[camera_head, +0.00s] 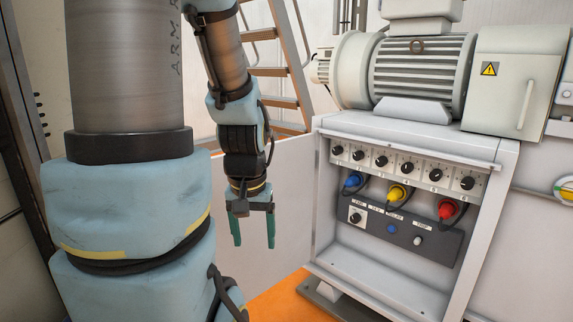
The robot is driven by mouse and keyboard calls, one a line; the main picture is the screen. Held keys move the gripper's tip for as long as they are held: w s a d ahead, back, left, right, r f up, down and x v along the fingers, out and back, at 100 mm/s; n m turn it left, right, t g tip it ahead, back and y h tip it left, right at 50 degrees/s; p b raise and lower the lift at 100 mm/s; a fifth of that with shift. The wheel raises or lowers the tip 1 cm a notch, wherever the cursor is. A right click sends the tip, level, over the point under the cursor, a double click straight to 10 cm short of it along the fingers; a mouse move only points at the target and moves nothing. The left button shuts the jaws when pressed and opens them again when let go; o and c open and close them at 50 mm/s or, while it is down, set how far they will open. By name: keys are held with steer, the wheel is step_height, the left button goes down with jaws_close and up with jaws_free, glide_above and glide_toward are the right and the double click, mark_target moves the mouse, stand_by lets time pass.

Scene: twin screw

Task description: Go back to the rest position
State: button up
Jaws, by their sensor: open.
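My gripper (254,230) hangs pointing down near the middle of the view, with its two green fingers apart and nothing between them. It is left of the white control cabinet (325,222) and apart from it in the picture. My arm comes down from the top to the gripper. A large part of my arm fills the left of the view and hides what is behind it.
The open cabinet has a row of black knobs (406,167), blue (352,180), yellow (397,193) and red (446,209) plugs, and a dark panel (400,233). A motor (422,68) stands on top. Wooden stairs (275,72) rise behind. The floor (285,303) is orange.

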step_height(320, 180, up, 19)
steer(key=p, duration=1.8)
steer(key=shift+r, duration=0.2)
stand_by(0.4)
